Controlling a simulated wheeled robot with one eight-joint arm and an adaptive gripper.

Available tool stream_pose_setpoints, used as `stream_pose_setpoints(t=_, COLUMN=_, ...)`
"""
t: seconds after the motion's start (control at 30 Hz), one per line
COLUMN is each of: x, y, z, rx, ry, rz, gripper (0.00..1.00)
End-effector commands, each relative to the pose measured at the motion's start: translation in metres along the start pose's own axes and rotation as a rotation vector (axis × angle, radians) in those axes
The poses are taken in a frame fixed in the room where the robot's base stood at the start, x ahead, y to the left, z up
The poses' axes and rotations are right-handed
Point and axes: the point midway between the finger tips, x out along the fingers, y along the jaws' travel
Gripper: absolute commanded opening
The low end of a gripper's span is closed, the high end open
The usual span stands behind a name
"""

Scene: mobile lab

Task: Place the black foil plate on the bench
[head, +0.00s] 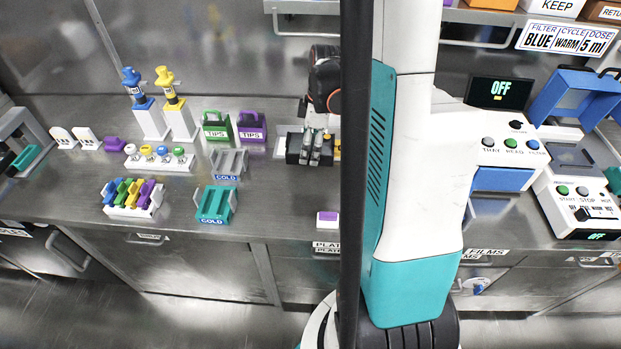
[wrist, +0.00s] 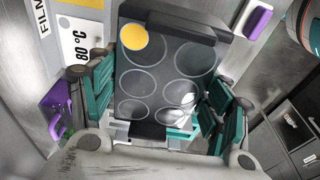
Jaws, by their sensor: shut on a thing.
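The black foil plate (wrist: 170,75) fills the middle of the wrist view, a dark plate with several round wells, one of them yellow. My gripper (wrist: 160,112) has a teal finger on each side of it and is shut on it. In the head view my gripper (head: 318,158) points down at the back of the bench (head: 270,205), with the dark plate (head: 294,150) at its fingertips. The plate is over or beside a pale labelled panel (wrist: 83,45) reading 80 °C. I cannot tell whether the plate touches the surface below.
Green and purple tip boxes (head: 251,126) stand left of my gripper, with a grey cold rack (head: 228,162) and a teal cold rack (head: 215,205) nearby. A small white and purple block (head: 327,217) lies near the front edge. Bare bench lies between the teal rack and that block.

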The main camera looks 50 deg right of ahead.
Motion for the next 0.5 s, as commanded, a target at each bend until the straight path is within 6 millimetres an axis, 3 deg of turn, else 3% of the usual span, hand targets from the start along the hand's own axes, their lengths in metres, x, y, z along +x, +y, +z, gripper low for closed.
stream_pose_setpoints(t=0.03, x=0.017, y=0.0, z=0.002, rx=0.0, ry=0.0, rz=0.0, gripper=0.42)
stream_pose_setpoints(t=0.2, x=0.053, y=0.001, z=0.008, rx=0.0, ry=0.0, rz=0.0, gripper=0.42)
stream_pose_setpoints(t=0.5, x=0.076, y=0.0, z=0.011, rx=0.001, ry=0.0, rz=0.0, gripper=0.42)
